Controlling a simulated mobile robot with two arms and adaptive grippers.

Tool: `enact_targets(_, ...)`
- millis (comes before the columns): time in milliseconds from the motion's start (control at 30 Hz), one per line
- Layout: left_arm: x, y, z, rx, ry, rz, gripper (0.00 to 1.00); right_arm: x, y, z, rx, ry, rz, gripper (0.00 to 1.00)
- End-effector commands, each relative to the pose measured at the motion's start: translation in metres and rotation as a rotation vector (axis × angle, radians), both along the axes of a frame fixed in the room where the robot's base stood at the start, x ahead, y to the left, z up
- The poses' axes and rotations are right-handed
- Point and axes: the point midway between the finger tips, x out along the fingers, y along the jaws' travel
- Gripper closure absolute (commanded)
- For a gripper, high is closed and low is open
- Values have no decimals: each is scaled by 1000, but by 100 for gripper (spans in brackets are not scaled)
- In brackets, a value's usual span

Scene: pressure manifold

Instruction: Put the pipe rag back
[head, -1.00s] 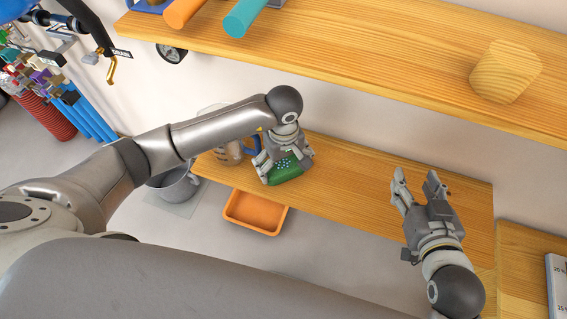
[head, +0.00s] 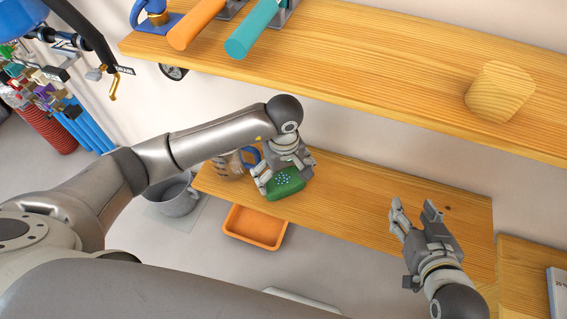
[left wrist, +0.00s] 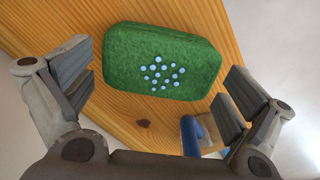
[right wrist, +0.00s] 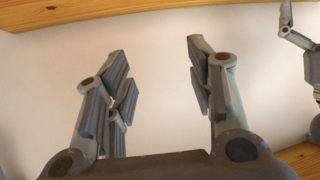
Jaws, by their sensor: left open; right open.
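The pipe rag, a green block-shaped cloth with light blue dots (head: 286,183), lies on the lower wooden shelf near its front edge. It also shows in the left wrist view (left wrist: 165,45). My left gripper (head: 281,180) is over the rag and open. In the left wrist view its fingers (left wrist: 160,92) stand apart on either side of the rag, and a gap shows by each finger. My right gripper (head: 415,206) is open and empty above the right part of the lower shelf. Its fingers (right wrist: 160,80) are spread against the pale wall.
A mug with a blue handle (head: 230,166) stands left of the rag. An orange tray (head: 233,237) and a grey pot (head: 174,198) sit below the shelf. The upper shelf (head: 370,85) holds a wooden block (head: 498,92) and orange and teal handles (head: 255,30).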

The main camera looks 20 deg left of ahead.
Motion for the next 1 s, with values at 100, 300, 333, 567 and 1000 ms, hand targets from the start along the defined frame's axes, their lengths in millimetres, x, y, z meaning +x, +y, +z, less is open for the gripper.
enact_targets(100,1,1,20,2,-2,-1,0,-13,-6,-12,-23,95,-7,51)
enact_targets(300,0,1,42,1,0,-1,0,-33,-14,-30,-52,226,-16,51)
enact_targets(333,0,1,45,2,-1,-1,0,-36,-15,-32,-56,240,-17,51)
enact_targets(567,-1,0,54,1,1,0,0,-46,-18,-40,-68,298,-21,51)
enact_targets(1000,-1,0,54,1,1,0,0,-46,-18,-41,-68,300,-22,51)
